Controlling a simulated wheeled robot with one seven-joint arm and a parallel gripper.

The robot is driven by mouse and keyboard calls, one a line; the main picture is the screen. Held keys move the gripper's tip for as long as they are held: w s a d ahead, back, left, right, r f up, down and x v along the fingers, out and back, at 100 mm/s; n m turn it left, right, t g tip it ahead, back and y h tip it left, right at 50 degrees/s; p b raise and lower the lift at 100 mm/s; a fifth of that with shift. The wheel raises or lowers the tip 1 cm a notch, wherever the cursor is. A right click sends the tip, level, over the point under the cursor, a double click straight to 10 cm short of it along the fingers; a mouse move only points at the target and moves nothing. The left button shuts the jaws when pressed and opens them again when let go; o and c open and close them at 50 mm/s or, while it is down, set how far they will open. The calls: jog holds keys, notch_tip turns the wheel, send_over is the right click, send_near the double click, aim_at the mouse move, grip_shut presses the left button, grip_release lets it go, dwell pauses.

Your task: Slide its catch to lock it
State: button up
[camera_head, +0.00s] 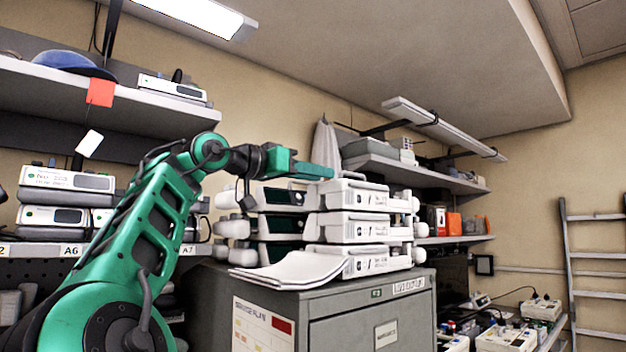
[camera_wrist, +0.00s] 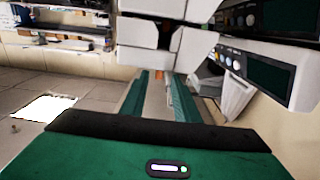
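Infusion pumps, white with dark screens, are stacked in three tiers on a grey cabinet. The top pump (camera_head: 285,197) has a white front (camera_head: 352,195) with small lettering. My gripper (camera_head: 318,171) is at the top of the stack, just above or beside the top pump. In the wrist view my two green fingers (camera_wrist: 162,84) are apart with a gap between them, and their tips are near white block-like pump parts (camera_wrist: 145,62). Whether they touch is unclear. A pump with a dark screen (camera_wrist: 270,72) is at right. I cannot make out a catch.
The grey cabinet (camera_head: 330,300) carries the stack and some loose papers (camera_head: 288,272). Shelves with more pumps (camera_head: 68,180) stand at left. A wall shelf (camera_head: 415,176) is behind the stack at right. A ladder (camera_head: 595,260) leans at far right.

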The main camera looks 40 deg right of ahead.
jog(key=shift+d, duration=0.35)
jog(key=shift+c, duration=0.3)
grip_shut()
dwell(1.0)
